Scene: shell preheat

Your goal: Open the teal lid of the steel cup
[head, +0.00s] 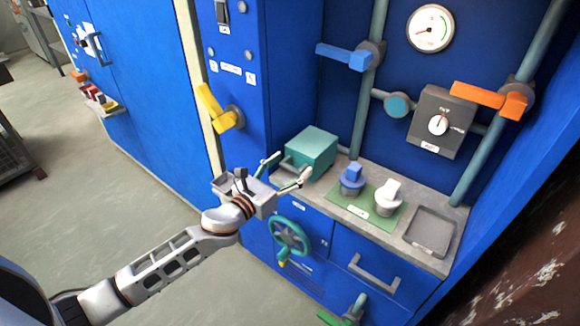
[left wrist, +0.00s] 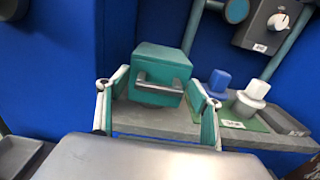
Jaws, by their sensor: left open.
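A boxy teal lid (head: 314,146) with a steel bar handle sits at the back left of the grey counter. It also shows in the left wrist view (left wrist: 160,60), where its bar handle (left wrist: 160,84) crosses the front face. The lid looks closed, and no steel cup is visible beneath it. My left gripper (head: 286,171) is open in front of the lid. In the left wrist view its fingers stand to either side of the handle, with nothing between them; contact cannot be told. My right gripper is not in view.
A blue-topped cup (head: 352,180) and a white-topped cup (head: 388,197) stand on a green mat (head: 361,217) right of the lid. A grey tray (head: 430,230) is farther right. A teal handwheel (head: 290,236) is below the counter, and a yellow lever (head: 219,108) is up left.

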